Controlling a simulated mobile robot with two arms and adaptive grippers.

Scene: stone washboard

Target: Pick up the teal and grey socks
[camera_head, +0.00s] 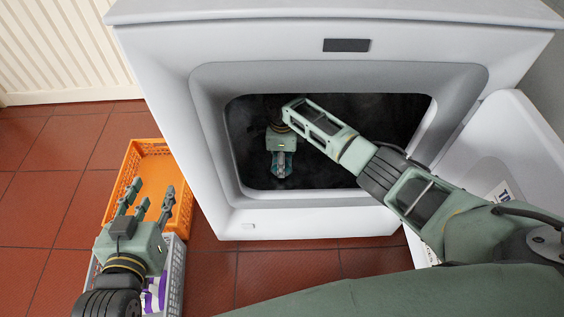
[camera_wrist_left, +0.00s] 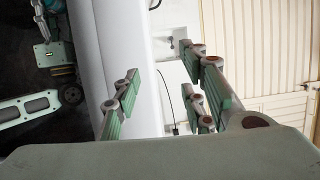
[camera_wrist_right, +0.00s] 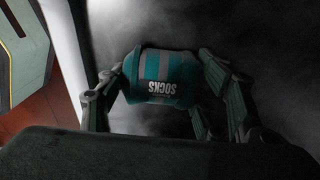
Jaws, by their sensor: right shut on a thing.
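The teal and grey socks (camera_wrist_right: 162,76) are a rolled bundle with a band marked "SOCKS". They show in the right wrist view between the fingers of my right gripper (camera_wrist_right: 170,95), which is shut on them. In the head view my right gripper (camera_head: 281,165) is inside the dark opening of the white machine, pointing toward its front lip; only a little of the socks shows there. My left gripper (camera_head: 146,203) is open and empty, with its fingers spread above the orange crate.
The white machine (camera_head: 160,45) has a grey-rimmed opening; its white door (camera_head: 515,140) stands open at the right. An orange crate (camera_head: 150,150) and a grey crate (camera_head: 178,265) with a purple and white item stand on the red tiles at the left. A radiator (camera_head: 60,45) is behind.

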